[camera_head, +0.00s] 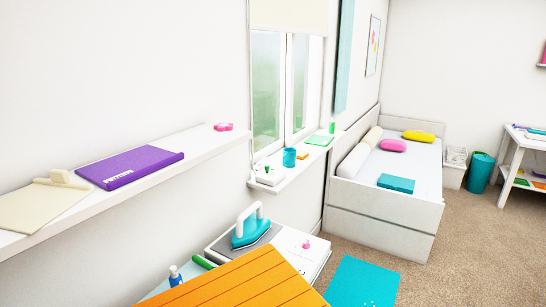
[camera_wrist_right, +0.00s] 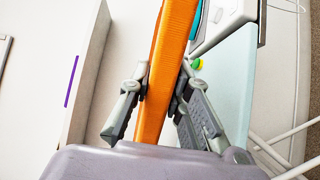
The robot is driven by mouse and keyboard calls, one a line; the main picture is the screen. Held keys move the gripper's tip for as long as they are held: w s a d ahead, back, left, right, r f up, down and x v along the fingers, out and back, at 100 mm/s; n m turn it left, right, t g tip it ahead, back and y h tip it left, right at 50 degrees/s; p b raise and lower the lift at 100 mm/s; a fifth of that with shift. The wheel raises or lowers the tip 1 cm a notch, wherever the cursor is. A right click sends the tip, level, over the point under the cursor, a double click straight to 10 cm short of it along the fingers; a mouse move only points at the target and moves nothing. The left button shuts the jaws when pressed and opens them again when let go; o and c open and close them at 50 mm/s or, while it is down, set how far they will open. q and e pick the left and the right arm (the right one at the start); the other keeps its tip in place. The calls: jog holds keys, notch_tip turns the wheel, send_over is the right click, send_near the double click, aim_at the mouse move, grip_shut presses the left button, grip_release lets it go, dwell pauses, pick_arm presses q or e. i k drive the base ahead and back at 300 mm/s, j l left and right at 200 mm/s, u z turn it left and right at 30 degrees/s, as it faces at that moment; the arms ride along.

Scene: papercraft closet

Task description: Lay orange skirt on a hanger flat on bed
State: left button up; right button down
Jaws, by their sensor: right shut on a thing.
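The orange skirt (camera_head: 245,280) shows at the bottom of the head view as a large orange panel with thin darker lines, in front of the ironing things. In the right wrist view it is a narrow orange strip (camera_wrist_right: 172,40), seen nearly edge-on. My right gripper (camera_wrist_right: 160,85) is shut on it, one finger on each side. I cannot make out the hanger. The bed (camera_head: 384,222) stands farther back, right of the window, with a white mattress and raised sides. My left gripper is in neither view.
A teal box (camera_head: 396,183), a pink pillow (camera_head: 393,145) and a yellow pillow (camera_head: 418,136) lie on the bed. A teal iron (camera_head: 247,232) stands on a white unit behind the skirt. A teal mat (camera_head: 362,283) lies on the carpet. Open carpet lies right of it.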

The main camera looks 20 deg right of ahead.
aim_at(424, 166)
jog(key=i+l+z, duration=0.2)
jog(key=l+z, duration=0.25)
jog(key=i+l+z, duration=0.6)
jog(key=l+z, duration=0.25)
jog(key=i+l+z, duration=0.2)
jog(key=i+z, duration=0.2)
jog(key=i+l+z, duration=0.1)
jog(key=i+z, duration=0.4)
jog(key=i, duration=1.4)
jog(key=i+u, duration=0.1)
jog(key=i, duration=0.8)
jog(key=i+l+u, duration=0.15)
jog(key=i, duration=0.7)
jog(key=i+l+u, duration=0.15)
jog(key=i+u, duration=0.3)
jog(key=i+l+u, duration=0.3)
jog(key=u, duration=0.15)
jog(key=i+l+u, duration=0.65)
jog(key=l+u, duration=0.25)
jog(key=l, duration=0.15)
